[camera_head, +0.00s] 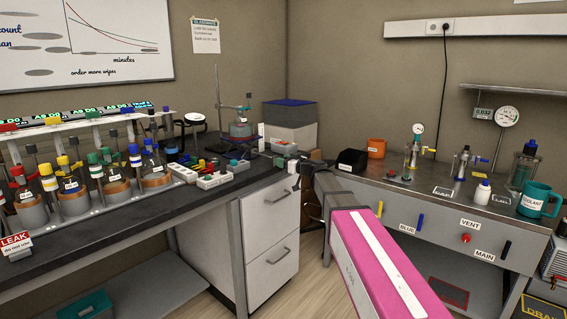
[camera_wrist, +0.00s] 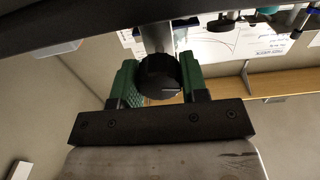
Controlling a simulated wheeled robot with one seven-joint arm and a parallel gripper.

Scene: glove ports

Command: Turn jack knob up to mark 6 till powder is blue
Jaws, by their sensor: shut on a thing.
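In the wrist view, my gripper (camera_wrist: 161,82) has its green fingers on both sides of a round black knob (camera_wrist: 155,72) on a pale shaft, and is shut on it. I take this for the jack knob; no mark or number on it is readable. In the head view, my pink arm reaches toward the right end of the left bench, and the fingertips cannot be made out. A flask (camera_head: 240,129) sits there on a stand with a vertical rod. The powder and its colour cannot be told.
The left bench (camera_head: 120,232) carries a rack of coloured-cap bottles, a white power strip (camera_head: 214,180) and a grey box (camera_head: 290,128). The right bench has an orange mug (camera_head: 376,147), gauges, bottles and a teal mug (camera_head: 539,200). Bare floor shows between the benches.

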